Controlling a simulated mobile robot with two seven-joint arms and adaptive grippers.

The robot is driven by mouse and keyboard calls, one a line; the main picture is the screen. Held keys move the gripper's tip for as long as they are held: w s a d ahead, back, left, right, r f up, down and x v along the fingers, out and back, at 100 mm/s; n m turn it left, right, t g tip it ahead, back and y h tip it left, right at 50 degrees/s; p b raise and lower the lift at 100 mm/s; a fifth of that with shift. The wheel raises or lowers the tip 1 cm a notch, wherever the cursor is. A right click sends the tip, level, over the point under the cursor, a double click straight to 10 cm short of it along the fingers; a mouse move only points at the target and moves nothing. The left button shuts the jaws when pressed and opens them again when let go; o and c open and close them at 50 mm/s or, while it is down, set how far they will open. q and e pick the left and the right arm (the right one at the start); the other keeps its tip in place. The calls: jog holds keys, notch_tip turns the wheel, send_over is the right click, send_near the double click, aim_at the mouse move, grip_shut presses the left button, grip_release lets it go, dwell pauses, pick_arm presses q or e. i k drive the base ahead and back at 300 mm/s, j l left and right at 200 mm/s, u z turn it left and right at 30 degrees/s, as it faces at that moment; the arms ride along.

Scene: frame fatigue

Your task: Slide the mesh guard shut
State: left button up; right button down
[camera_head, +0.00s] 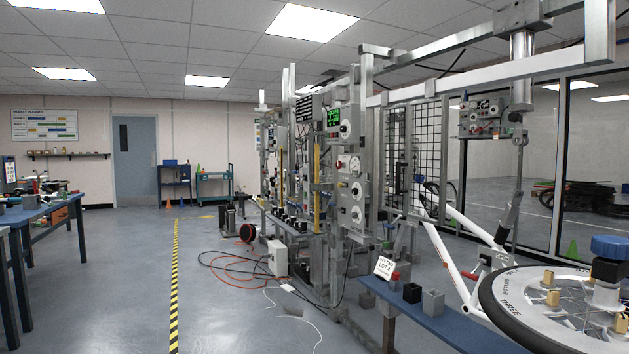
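The mesh guard (426,140) is a black wire grid in a grey frame, right of the middle of the view. It stands upright on the metal test rig (367,150). A second, narrower mesh panel (395,145) shows just to its left. To the right of the mesh there is an open gap, through which the white bicycle frame (455,262) and the windows behind show. Neither of my grippers is in view.
A blue bench (450,325) with small grey and black blocks runs along the rig's front. A large wheel-like disc (560,300) fills the lower right. Orange and black cables (235,272) lie on the floor. Open floor (120,290) lies to the left, beyond a striped line.

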aim_at(430, 97)
jog(key=i+j+z, duration=0.25)
jog(key=z, duration=0.15)
jog(key=i+j+z, duration=0.5)
jog(key=i+j, duration=0.35)
jog(key=j, duration=0.25)
jog(key=i+j+z, duration=0.15)
jog(key=j, duration=0.2)
jog(key=i+j+z, duration=0.1)
jog(key=i+j, duration=0.15)
jog(key=j, duration=0.1)
